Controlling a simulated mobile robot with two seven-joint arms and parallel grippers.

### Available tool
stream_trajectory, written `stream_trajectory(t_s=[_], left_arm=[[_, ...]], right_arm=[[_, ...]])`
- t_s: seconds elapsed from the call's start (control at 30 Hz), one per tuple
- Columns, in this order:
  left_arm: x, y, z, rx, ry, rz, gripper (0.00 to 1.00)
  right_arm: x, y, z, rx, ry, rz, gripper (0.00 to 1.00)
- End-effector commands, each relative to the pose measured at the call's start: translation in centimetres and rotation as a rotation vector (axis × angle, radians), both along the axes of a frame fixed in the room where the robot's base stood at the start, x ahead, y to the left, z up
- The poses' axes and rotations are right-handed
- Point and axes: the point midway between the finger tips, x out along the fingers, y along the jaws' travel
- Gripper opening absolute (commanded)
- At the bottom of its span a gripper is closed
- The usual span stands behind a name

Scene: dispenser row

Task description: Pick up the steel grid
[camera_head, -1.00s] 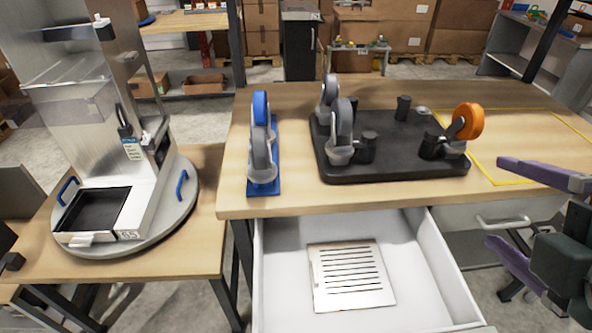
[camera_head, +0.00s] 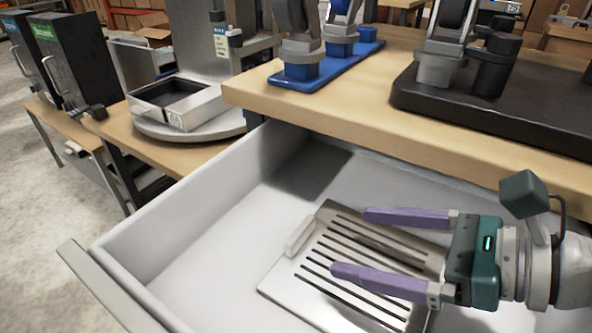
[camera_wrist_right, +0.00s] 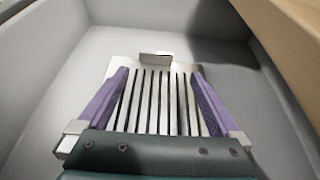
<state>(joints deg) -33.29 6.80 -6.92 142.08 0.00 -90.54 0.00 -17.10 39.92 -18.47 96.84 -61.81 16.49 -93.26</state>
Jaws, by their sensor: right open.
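The steel grid (camera_head: 290,282) is a flat metal plate with long dark slots and a raised tab (camera_head: 300,236) at one end. It lies on the floor of the open drawer. My right gripper (camera_head: 348,242) is open above the grid, its two purple fingers spread over the slotted part and pointing toward the tab. In the right wrist view the grid (camera_wrist_right: 158,100) shows between the fingers, with the tab (camera_wrist_right: 155,57) beyond the fingertips. I cannot tell whether the fingers touch the plate. My left gripper is not in view.
The white drawer (camera_head: 190,225) has raised walls around the grid. The wooden tabletop (camera_head: 350,95) overhangs its back. A blue caster holder (camera_head: 310,75) and a black tray (camera_head: 530,120) stand on the table. A dispenser (camera_head: 185,105) stands at the left.

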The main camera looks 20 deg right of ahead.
Motion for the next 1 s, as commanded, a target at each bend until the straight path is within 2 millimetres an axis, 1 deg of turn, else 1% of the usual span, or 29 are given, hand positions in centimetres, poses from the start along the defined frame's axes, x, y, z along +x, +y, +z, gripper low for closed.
stream_trajectory(t_s=[0.2, 0.43, 0.6, 0.7, 0.8, 1.0], left_arm=[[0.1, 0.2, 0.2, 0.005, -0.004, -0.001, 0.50], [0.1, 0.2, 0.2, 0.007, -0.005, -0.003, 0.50], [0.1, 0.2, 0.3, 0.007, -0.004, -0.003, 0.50], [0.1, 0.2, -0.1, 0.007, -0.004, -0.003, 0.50], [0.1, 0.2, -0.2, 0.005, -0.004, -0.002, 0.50], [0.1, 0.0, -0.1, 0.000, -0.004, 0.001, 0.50]], right_arm=[[2.3, 1.8, -0.9, 0.002, -0.004, 0.000, 1.00], [3.6, 3.0, -1.7, 0.002, -0.001, 0.001, 1.00], [5.4, 5.0, -2.4, 0.004, -0.002, -0.001, 1.00], [6.3, 5.7, -3.1, 0.003, -0.001, -0.002, 1.00], [6.7, 6.0, -3.3, 0.002, -0.001, 0.000, 1.00], [6.7, 6.0, -3.3, 0.001, 0.000, 0.000, 1.00]])
